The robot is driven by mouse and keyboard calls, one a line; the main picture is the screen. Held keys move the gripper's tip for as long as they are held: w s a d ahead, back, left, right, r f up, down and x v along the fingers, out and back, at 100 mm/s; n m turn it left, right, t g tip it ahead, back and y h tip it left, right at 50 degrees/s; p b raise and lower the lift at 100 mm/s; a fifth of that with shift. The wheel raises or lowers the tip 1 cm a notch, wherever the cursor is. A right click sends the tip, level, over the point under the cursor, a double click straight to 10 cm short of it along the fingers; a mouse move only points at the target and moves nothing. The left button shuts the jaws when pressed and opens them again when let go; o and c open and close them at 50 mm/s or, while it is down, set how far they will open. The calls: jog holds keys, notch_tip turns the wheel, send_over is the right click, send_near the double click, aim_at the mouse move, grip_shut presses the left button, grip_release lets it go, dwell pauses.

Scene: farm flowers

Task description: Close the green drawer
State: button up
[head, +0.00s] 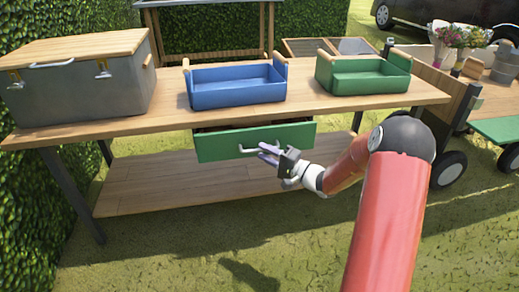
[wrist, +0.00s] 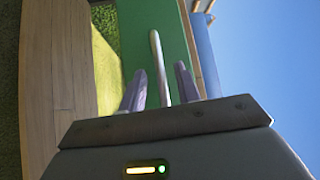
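The green drawer (head: 227,144) hangs under the wooden table's top and is pulled out, with a dark gap showing above its front. A light metal bar handle (head: 248,150) is on its front. My gripper (head: 268,152) is at the right part of the handle. In the wrist view, the green drawer front (wrist: 155,25) runs up the middle, and the handle (wrist: 159,65) stands between the two purple-grey fingers of my gripper (wrist: 160,88). The fingers are apart, with a gap on each side of the handle.
On the tabletop (head: 165,112) stand a grey chest (head: 85,90), a blue crate (head: 237,87) and a green crate (head: 362,77). A lower wooden shelf (head: 150,190) lies beneath the drawer. A cart with flowers (head: 455,38) stands at the right. Open grass is in front.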

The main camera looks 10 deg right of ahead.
jog(key=shift+x, duration=1.35)
grip_shut()
